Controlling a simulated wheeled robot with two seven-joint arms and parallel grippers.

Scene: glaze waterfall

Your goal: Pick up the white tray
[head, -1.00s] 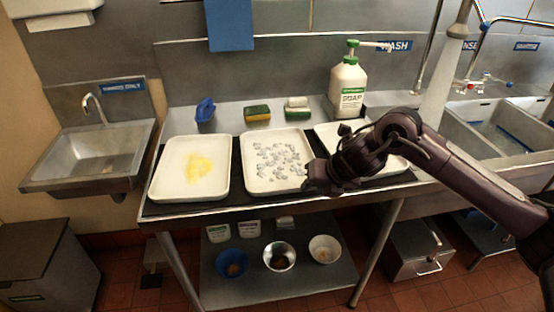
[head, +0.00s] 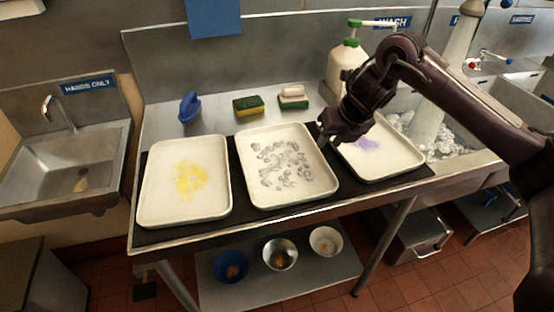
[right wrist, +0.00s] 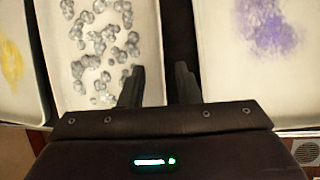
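Three white trays lie side by side on the counter. The left white tray (head: 160,208) holds a yellow patch. The middle white tray (head: 264,196) holds scattered grey lumps and also shows in the right wrist view (right wrist: 62,50). The right white tray (head: 398,160) has a purple patch and also shows in the wrist view (right wrist: 225,70). My right gripper (head: 328,136) is by the middle tray's right edge, near the right tray. In the wrist view its fingers (right wrist: 160,78) are apart and empty, one over the middle tray's edge, one over the dark gap. My left gripper is not in view.
A blue brush (head: 189,107), a yellow-green sponge (head: 248,104) and another sponge (head: 293,101) lie behind the trays. A soap bottle (head: 343,62) stands behind my right arm. Sinks are at left (head: 65,165) and right. Bowls (head: 280,255) sit on the lower shelf.

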